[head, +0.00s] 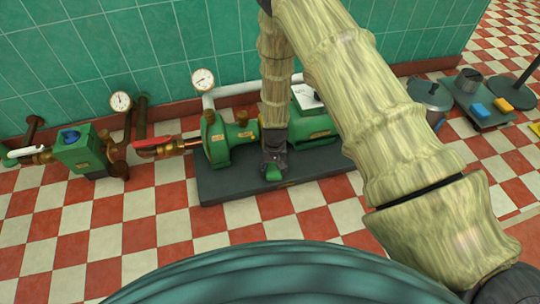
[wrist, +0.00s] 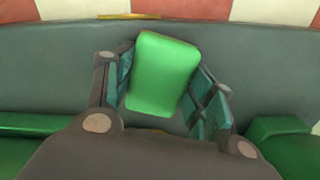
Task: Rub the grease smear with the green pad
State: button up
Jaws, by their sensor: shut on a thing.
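The green pad (wrist: 163,73) is between the teal-lined fingers of my gripper (wrist: 166,82) in the wrist view, sitting slightly tilted. In the head view my gripper (head: 273,167) points down over the dark grey base of the green pump, and the pad (head: 273,174) shows as a small green block at its tips. The fingers are shut on the pad. I cannot make out the grease smear in either view; my arm and gripper hide part of the pump and base. Whether the pad touches the base is unclear.
The green pump (head: 228,143) stands on the dark base (head: 225,187), with pipes, a red-handled valve (head: 152,142) and gauges (head: 203,80) to its left. At right, a grey tray (head: 490,121) holds blue and yellow blocks beside a lidded pot (head: 430,95). Checkered floor lies clear in front.

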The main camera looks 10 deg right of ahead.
jog(key=shift+a, duration=0.45)
notch_tip(320, 180, up, 2)
jog(key=shift+a+r+p, duration=0.1)
jog(key=shift+r+p, duration=0.15)
jog(key=shift+p, duration=0.75)
notch_tip(320, 180, up, 6)
jog(key=p, duration=0.5)
jog(key=shift+f, duration=0.25)
